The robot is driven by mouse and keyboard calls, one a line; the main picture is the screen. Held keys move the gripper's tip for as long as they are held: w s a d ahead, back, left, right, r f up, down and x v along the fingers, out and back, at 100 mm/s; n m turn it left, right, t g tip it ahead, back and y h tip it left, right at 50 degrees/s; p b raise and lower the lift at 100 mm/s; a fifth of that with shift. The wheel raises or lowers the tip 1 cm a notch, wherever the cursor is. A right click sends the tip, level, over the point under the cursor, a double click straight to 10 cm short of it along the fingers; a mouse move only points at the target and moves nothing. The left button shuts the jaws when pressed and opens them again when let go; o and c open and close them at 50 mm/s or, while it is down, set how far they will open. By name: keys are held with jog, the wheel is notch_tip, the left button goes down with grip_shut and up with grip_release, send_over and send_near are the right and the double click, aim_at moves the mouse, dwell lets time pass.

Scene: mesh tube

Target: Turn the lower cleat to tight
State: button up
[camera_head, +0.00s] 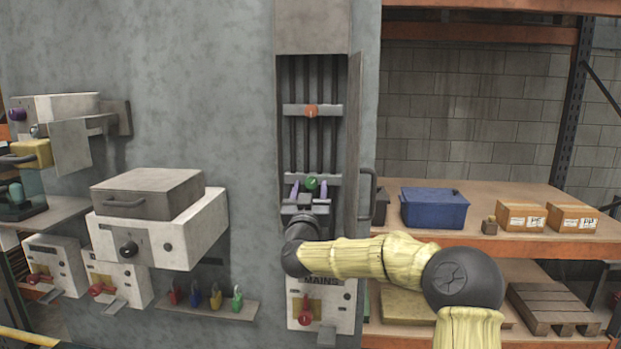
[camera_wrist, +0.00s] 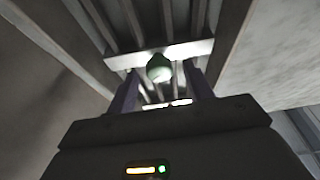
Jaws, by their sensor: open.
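The lower cleat is a green knob (camera_head: 312,183) on a pale crossbar inside the tall narrow cabinet in the head view. It also shows as a dark green knob (camera_wrist: 159,68) in the wrist view. My gripper (camera_head: 309,189) is open at the cabinet, with one purple finger on each side of the green knob. In the wrist view my gripper (camera_wrist: 161,78) has its fingers pointing at the crossbar, left and right of the knob, with gaps on both sides. I cannot tell whether the fingertips reach past the knob's face. No marking for tight is readable.
An orange knob (camera_head: 310,111) sits on the upper crossbar. The cabinet door (camera_head: 354,140) stands open on the right, close to my arm. A MAINS box (camera_head: 337,300) with a red handle is below. A blue bin (camera_head: 433,208) stands on the right shelf.

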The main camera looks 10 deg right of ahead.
jog(key=shift+w+d+r, duration=0.2)
jog(key=shift+w+d, duration=0.05)
jog(key=shift+w, duration=0.35)
jog(key=c, duration=1)
